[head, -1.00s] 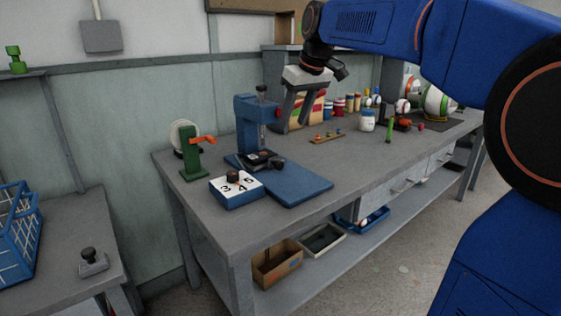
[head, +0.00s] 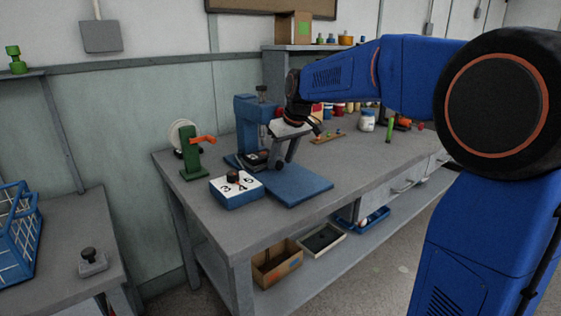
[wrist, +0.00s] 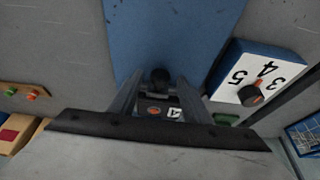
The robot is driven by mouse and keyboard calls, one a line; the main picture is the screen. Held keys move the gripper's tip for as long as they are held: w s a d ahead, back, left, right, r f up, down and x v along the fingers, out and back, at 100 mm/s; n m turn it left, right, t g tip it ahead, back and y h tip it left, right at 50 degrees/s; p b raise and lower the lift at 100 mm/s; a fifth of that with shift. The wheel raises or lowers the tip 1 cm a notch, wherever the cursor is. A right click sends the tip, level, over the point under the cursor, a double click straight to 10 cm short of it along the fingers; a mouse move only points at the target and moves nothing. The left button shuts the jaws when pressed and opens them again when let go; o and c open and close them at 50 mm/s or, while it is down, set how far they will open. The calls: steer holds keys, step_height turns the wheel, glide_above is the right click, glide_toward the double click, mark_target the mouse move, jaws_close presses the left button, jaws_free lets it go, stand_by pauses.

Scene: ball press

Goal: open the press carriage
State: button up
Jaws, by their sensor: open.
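The press has a blue column (head: 247,115) and a flat blue base plate (head: 302,186) on the grey workbench. Its dark carriage (head: 254,158) sits low at the foot of the column. In the wrist view the carriage (wrist: 160,111) shows an orange mark and a white label, with a round black knob (wrist: 161,75) in front. My gripper (head: 282,163) is beside the carriage, pointing down. In the wrist view my open gripper (wrist: 157,82) has a finger on each side of the knob. Contact with the knob cannot be told.
A blue box with a white numbered top and dark knob (head: 234,177) stands near the bench's front edge. A green stand with an orange handle (head: 190,150) is left of the press. A wooden strip with small pegs (head: 328,137) and a white jar (head: 367,120) are to the right.

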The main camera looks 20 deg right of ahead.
steer(key=shift+w+a+f, duration=0.1)
steer(key=shift+w+f, duration=0.1)
steer(key=shift+f, duration=0.45)
jaws_close()
steer(key=s+d, duration=0.2)
steer(key=s, duration=0.2)
steer(key=s+d, duration=0.1)
steer(key=s, duration=0.4)
steer(key=s+d, duration=0.2)
steer(key=s, duration=0.2)
steer(key=shift+s+d+r, duration=0.1)
steer(key=shift+s+d, duration=0.1)
steer(key=shift+d, duration=0.1)
jaws_free()
steer(key=v, duration=1.7)
steer(key=shift+r, duration=0.15)
steer(key=shift+s+a, duration=0.1)
